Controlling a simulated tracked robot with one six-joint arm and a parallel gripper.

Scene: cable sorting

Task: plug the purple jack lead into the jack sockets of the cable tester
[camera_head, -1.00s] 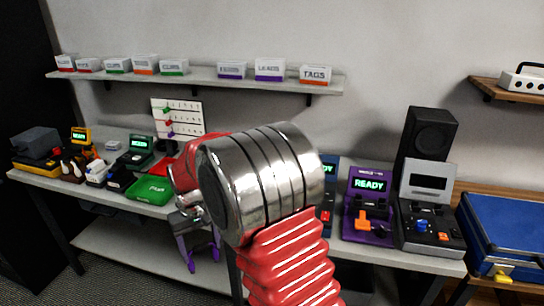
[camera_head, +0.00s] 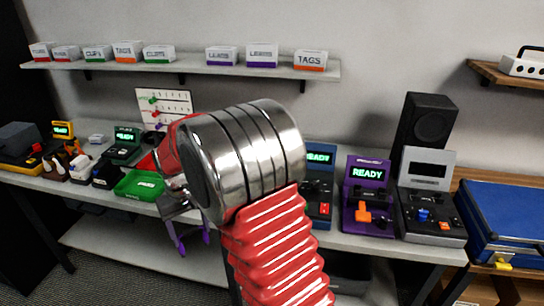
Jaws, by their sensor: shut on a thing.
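My gripper (camera_head: 176,208) hangs in front of the bench edge, left of my red and silver arm, which hides much of it. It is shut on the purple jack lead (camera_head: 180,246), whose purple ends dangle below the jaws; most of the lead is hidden. Several testers with lit screens stand on the bench. A purple one (camera_head: 366,172) reading READY, with an orange part in front, stands right of my arm, apart from the gripper. I cannot make out which tester carries jack sockets.
A blue unit (camera_head: 320,185) stands partly behind my arm. A grey unit (camera_head: 430,185) and a black speaker (camera_head: 425,122) stand at the right. A green tray (camera_head: 138,187) lies left of the gripper. A blue case (camera_head: 508,215) is at far right.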

